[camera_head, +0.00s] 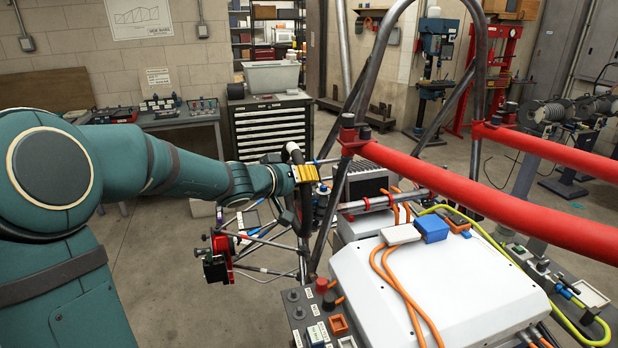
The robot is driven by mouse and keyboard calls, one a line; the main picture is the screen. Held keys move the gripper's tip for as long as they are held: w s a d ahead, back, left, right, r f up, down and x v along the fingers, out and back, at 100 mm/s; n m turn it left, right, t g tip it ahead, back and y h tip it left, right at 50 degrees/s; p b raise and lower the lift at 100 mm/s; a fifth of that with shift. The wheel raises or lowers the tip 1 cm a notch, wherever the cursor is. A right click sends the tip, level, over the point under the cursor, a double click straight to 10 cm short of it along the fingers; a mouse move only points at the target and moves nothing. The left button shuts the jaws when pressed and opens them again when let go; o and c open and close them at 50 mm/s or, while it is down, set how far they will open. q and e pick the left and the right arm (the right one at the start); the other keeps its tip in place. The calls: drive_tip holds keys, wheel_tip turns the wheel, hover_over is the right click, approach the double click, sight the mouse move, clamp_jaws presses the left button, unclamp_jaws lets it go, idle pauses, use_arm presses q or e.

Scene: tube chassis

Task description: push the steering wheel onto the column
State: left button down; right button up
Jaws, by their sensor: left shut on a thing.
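My left arm comes in from the left, and its gripper (304,174), with yellow parts at the fingers, is shut on the dark steering wheel (305,215). The wheel is seen nearly edge-on and stands upright beside the tube frame (332,205). Its top end shows just above the gripper. The steering column cannot be made out clearly behind the wheel and tubes, so I cannot tell whether the wheel touches it. My right gripper is not in view.
Red padded bars (470,200) cross the right side above a white box (440,285) with orange cables. Open floor (190,300) lies at lower left.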

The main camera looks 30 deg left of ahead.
use_arm(q)
drive_tip(key=s+a, duration=0.4)
drive_tip(key=shift+s+b, duration=0.3)
drive_tip(key=shift+b, duration=0.05)
idle(0.5)
drive_tip(key=shift+d+r, duration=0.1)
drive_tip(key=shift+r, duration=0.1)
drive_tip(key=shift+f, duration=0.1)
